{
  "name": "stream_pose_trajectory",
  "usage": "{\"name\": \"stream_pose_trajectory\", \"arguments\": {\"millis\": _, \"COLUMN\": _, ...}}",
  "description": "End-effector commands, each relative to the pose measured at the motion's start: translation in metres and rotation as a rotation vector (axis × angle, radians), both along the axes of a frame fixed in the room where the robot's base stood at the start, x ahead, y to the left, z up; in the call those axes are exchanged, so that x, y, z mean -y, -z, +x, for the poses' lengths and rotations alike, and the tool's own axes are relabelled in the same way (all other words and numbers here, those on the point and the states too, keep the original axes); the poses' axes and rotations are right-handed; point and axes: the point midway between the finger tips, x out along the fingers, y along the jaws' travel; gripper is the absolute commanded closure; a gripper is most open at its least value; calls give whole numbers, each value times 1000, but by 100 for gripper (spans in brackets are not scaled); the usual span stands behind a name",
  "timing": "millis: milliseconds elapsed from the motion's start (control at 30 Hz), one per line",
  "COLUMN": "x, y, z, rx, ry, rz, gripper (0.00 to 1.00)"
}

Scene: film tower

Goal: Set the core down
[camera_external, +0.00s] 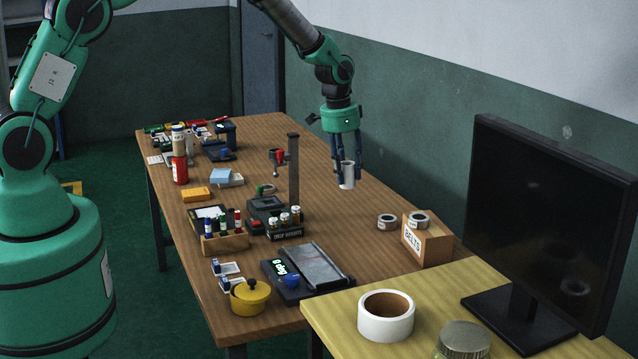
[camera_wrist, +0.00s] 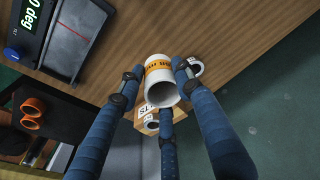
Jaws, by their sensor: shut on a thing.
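The core (camera_external: 347,176) is a short white open-ended tube. In the wrist view the core (camera_wrist: 160,75) shows an orange band with dark lettering and a hollow end facing the camera. My gripper (camera_external: 346,170) points down near the wall-side edge of the brown table (camera_external: 330,215). In the wrist view its blue fingers (camera_wrist: 160,85) close around the core from several sides. The core looks upright in the external view. I cannot tell whether its lower end touches the table or hangs above it.
A box marked BELTS (camera_external: 428,244) carries one small roll (camera_external: 418,219); another roll (camera_external: 387,222) lies beside it. A black device with a green display (camera_external: 306,273), a post stand (camera_external: 293,170) and bottles stand left. A monitor (camera_external: 550,220) stands right. Bare wood surrounds the gripper.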

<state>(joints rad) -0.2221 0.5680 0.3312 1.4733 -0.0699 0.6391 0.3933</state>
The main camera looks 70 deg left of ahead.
Motion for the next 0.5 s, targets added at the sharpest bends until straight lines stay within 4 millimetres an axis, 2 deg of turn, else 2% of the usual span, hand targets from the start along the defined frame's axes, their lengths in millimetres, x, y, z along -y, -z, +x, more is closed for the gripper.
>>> {"name": "stream_pose_trajectory", "arguments": {"millis": 33, "x": 22, "y": -1, "z": -9, "rx": -1, "ry": 21, "rz": 0, "gripper": 91}}
{"name": "stream_pose_trajectory", "arguments": {"millis": 100, "x": 47, "y": -1, "z": -20, "rx": -2, "ry": 45, "rz": 1, "gripper": 91}}
{"name": "stream_pose_trajectory", "arguments": {"millis": 300, "x": 113, "y": 1, "z": -60, "rx": -4, "ry": 113, "rz": 3, "gripper": 91}}
{"name": "stream_pose_trajectory", "arguments": {"millis": 500, "x": 171, "y": 2, "z": -105, "rx": -4, "ry": 178, "rz": 5, "gripper": 91}}
